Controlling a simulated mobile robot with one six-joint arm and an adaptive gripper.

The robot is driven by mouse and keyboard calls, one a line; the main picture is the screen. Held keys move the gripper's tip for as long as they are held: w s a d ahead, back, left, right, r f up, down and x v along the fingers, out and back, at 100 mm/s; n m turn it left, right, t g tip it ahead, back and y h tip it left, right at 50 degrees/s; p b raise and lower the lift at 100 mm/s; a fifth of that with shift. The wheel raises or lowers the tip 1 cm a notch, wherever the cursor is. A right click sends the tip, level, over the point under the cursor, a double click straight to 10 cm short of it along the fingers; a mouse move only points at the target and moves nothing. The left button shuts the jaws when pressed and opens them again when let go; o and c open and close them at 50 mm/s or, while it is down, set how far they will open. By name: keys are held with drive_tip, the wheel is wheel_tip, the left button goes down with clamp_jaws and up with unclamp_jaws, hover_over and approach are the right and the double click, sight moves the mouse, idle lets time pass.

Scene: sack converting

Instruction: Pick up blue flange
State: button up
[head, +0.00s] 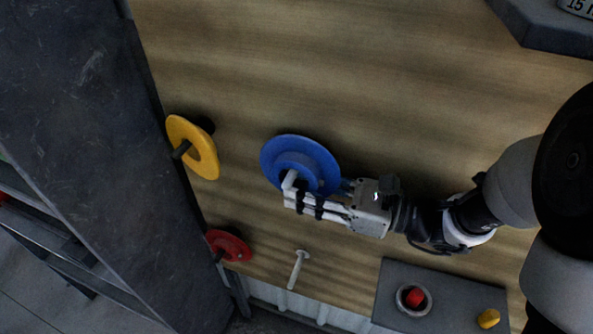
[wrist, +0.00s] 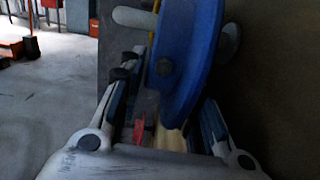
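The blue flange (head: 297,150) is a round disc with a raised hub, in the middle of the head view at the wooden board. A white peg (head: 289,180) sticks out at its hub. My gripper (head: 297,200) is at the flange's lower edge. In the wrist view the flange (wrist: 195,55) reaches down between my two fingers (wrist: 168,100), which stand apart on either side of it. A gap shows between the left finger and the disc; contact on the right side is unclear. The fingers partly hide the flange in the head view.
A yellow flange (head: 203,155) and a red flange (head: 236,247) sit on dark pegs at the left. An empty white peg (head: 299,265) stands below. A dark panel (head: 85,110) borders the left.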

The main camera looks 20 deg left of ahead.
clamp_jaws()
